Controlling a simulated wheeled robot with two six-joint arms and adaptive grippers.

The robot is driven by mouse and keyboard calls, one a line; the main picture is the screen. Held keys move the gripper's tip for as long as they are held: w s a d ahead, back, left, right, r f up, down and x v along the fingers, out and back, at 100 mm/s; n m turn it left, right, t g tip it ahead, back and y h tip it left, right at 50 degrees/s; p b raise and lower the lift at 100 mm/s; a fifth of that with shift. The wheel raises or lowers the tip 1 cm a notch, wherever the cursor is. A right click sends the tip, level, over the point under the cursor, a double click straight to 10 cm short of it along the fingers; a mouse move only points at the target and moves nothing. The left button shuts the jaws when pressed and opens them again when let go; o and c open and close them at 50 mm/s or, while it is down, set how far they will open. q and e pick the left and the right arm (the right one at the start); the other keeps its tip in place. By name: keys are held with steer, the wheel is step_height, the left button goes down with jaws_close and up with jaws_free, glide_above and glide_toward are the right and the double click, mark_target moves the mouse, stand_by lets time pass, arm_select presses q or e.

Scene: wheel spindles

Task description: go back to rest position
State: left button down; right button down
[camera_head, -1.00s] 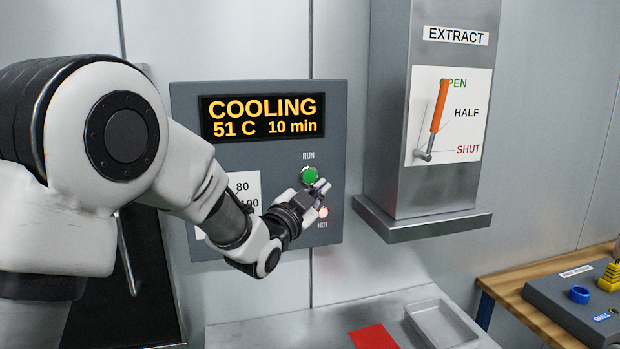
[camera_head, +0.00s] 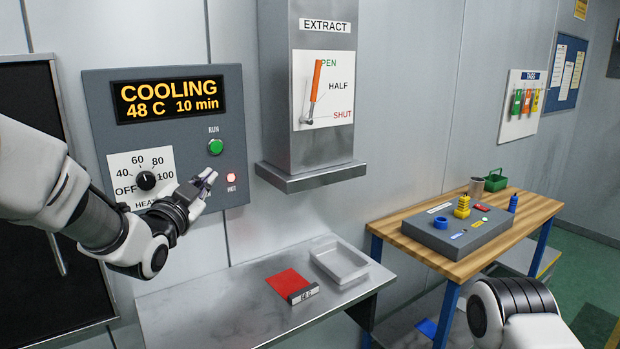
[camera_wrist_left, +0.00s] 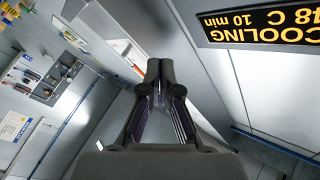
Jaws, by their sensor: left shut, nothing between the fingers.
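My left gripper (camera_head: 207,178) is shut and empty. In the head view it appears in front of the grey control panel (camera_head: 228,100), below the green RUN button (camera_head: 215,147) and left of the lit red HOT lamp (camera_head: 231,177). I cannot tell the gap to the panel. In the left wrist view its dark fingers (camera_wrist_left: 160,75) come together with nothing between them. My right arm (camera_head: 525,310) shows at the lower right of the head view, but its gripper is out of view.
The display (camera_head: 180,93) reads COOLING, 48 C, 10 min. A grey EXTRACT duct (camera_head: 320,170) with an orange lever (camera_head: 316,82) stands right of the panel. Below, a metal table (camera_head: 215,310) bears a red mat (camera_head: 283,283) and a tray (camera_head: 340,262). A wooden bench (camera_head: 400,237) stands farther right.

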arm_select(q)
step_height(320, 180, down, 14)
steer(key=a+n+g+y, duration=0.1)
steer(key=n+g, duration=0.1)
steer(key=g, duration=0.1)
steer(key=s+a+f+n+g+y, duration=0.1)
steer(key=s+f+n+g, duration=0.15)
steer(key=s+f, duration=0.7)
steer(key=s+a+f+n+g+y, duration=0.1)
steer(key=s+f+g, duration=0.25)
steer(key=f, duration=1.25)
steer(key=s+f+n+g, duration=0.1)
steer(key=s+f+g, duration=0.2)
steer(key=s, duration=0.7)
steer(key=s+a+f+n+g, duration=0.1)
steer(key=s+f+n+g, duration=0.1)
steer(key=s+f, duration=0.5)
steer(key=s+a+f+n+g, duration=0.1)
steer(key=s+f+g, duration=0.4)
steer(key=s, duration=0.7)
steer(key=shift+s+f+y, duration=0.4)
steer(key=shift+f, duration=0.2)
steer(key=shift+w+n, duration=0.1)
steer(key=shift+n, duration=0.15)
